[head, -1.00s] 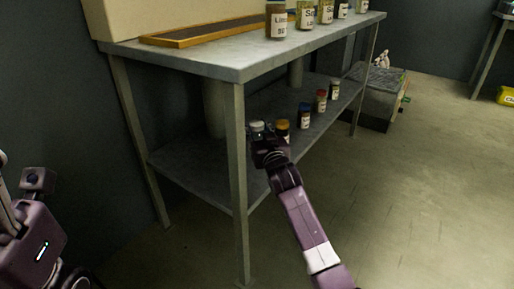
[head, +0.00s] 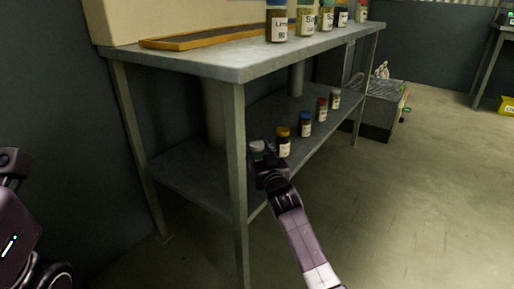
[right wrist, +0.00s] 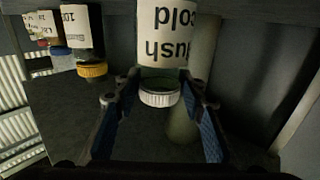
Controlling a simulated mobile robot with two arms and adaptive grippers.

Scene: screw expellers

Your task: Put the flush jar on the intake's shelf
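The flush jar (right wrist: 166,40) has a white lid and a white label reading "Flush Cold", upside down in the right wrist view. In the head view its pale lid (head: 257,146) shows by the near leg of the workbench. My right gripper (right wrist: 161,82) has its fingertips against both sides of the jar, below the lid. In the head view the right gripper (head: 266,163) hides most of the jar. Whether its base touches the lower shelf (head: 190,168) is hidden. Which shelf is the intake's is not clear. My left gripper is not in view.
A yellow-lidded jar (head: 283,142) stands close beside; several more jars recede along the lower shelf. Labelled jars (head: 306,20) and a wood-edged tray (head: 215,33) are on the benchtop (head: 235,62). A bench leg (head: 236,190) stands close left of the gripper.

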